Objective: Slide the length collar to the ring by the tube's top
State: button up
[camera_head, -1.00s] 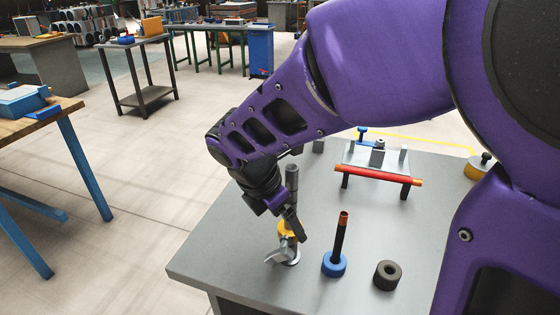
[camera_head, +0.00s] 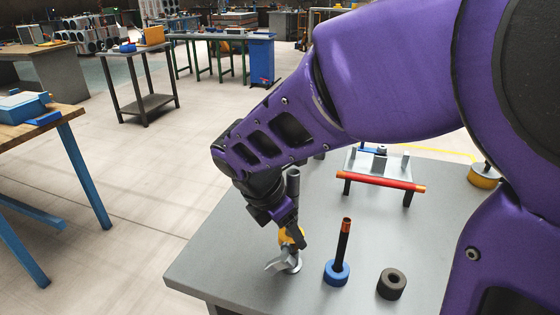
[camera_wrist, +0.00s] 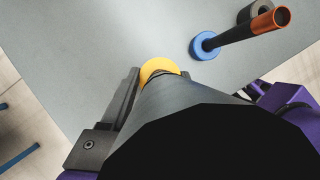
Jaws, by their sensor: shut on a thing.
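A grey upright tool (camera_head: 293,185) stands near the table's front left, with a yellow collar (camera_head: 291,238) around its lower part and silver fins (camera_head: 284,264) at its foot. The yellow collar shows in the wrist view (camera_wrist: 160,67), partly hidden behind the wide dark grey shaft (camera_wrist: 185,105). My gripper (camera_head: 290,229) reaches down beside the shaft, its fingers at the height of the yellow collar and shut on it. The exact contact is hidden. I cannot make out a separate ring near the tube's top.
Just right stands a black post with a copper top (camera_head: 344,240) in a blue base (camera_head: 336,273). A rack with a red tube (camera_head: 380,181) and a yellow-based piece (camera_head: 484,175) are farther back. The table front left is clear.

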grip_shut()
jog(key=shift+r, duration=0.1)
notch_tip(320, 180, up, 7)
jog(key=p, duration=0.7)
jog(key=shift+p, duration=0.35)
jog(key=o, duration=1.3)
grip_release()
